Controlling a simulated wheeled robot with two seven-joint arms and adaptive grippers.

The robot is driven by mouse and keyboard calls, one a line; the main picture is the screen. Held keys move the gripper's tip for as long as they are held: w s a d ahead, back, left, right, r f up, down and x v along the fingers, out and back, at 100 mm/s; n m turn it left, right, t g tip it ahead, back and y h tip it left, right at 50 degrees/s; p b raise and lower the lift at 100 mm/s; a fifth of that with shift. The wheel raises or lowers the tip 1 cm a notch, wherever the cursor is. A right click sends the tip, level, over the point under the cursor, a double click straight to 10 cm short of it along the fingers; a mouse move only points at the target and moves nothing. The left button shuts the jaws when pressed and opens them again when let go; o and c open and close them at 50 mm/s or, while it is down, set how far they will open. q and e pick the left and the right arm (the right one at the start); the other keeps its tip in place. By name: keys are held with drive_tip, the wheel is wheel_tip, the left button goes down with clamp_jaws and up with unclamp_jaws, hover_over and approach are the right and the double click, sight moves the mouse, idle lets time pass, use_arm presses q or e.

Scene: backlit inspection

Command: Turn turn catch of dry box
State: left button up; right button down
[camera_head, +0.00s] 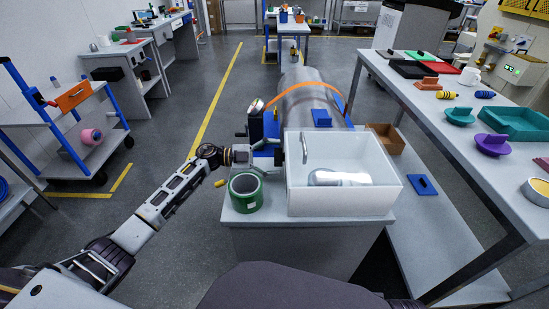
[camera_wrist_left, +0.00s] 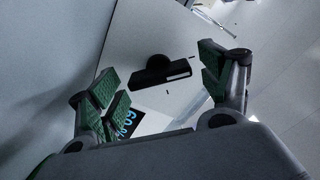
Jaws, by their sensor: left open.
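In the left wrist view a black turn catch (camera_wrist_left: 160,72) with a round hub sits on a pale panel (camera_wrist_left: 125,45). The left fingers (camera_wrist_left: 165,80) are spread wide on either side of the catch, apart from it and empty. The catch cannot be made out in the head view. My right gripper is not in view.
A large metal cylinder (camera_head: 308,95) with an orange strap lies behind the box. A long table (camera_head: 440,130) with trays is on the right. A lit display (camera_wrist_left: 124,122) shows near the left fingers.

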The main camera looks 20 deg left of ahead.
use_arm(q)
drive_tip(key=shift+c, duration=1)
drive_tip(key=c, duration=0.8)
